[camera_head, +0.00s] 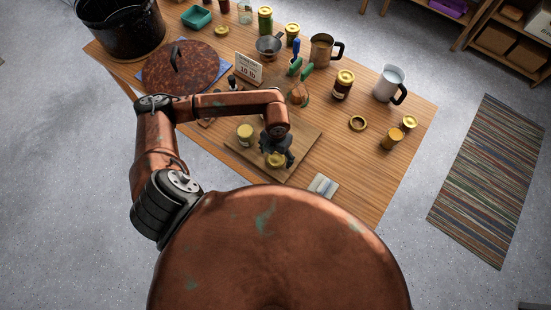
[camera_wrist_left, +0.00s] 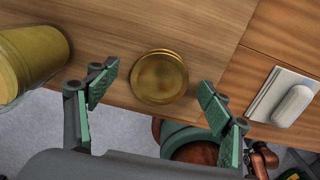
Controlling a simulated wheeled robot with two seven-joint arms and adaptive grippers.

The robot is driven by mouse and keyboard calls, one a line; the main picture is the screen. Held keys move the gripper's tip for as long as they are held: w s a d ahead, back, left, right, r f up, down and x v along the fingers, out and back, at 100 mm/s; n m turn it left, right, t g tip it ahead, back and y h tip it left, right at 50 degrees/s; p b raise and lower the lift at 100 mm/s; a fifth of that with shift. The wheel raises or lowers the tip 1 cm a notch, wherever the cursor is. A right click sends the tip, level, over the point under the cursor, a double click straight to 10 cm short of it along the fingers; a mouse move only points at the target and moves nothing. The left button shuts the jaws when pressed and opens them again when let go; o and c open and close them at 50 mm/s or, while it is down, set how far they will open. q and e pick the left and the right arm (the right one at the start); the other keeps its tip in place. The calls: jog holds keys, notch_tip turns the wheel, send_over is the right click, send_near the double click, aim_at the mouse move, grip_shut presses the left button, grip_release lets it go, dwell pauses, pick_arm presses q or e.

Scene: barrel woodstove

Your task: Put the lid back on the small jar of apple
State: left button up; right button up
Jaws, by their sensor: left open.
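A small jar with pale yellow contents (camera_head: 245,134) stands upright on the wooden board, and its side shows at the left of the left wrist view (camera_wrist_left: 30,60). A round gold lid (camera_head: 276,160) lies flat on the board to the right of that jar. In the left wrist view the lid (camera_wrist_left: 159,77) sits between and beyond the fingertips. My left gripper (camera_head: 277,153) is just above the lid, open and empty, with a finger on each side; I cannot tell whether it touches the lid. My right gripper is not in view.
The cutting board (camera_head: 301,150) lies near the table's front edge.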

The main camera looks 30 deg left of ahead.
aim_at(276, 158)
pick_arm(q)
jog(key=shift+f, duration=0.1)
jog(key=c, duration=0.9)
jog(key=shift+c, duration=0.2)
jog(key=shift+w+r, duration=0.1)
jog(key=shift+r, duration=0.4)
notch_tip(276, 158, up, 2)
jog(key=shift+r, duration=0.1)
jog(key=s+d+r, duration=0.2)
jog(key=s+r, duration=0.7)
jog(key=s, duration=0.5)
jog(key=shift+d+r+b, duration=0.35)
jog(key=shift+r+b, duration=0.05)
jog(key=shift+b, duration=0.05)
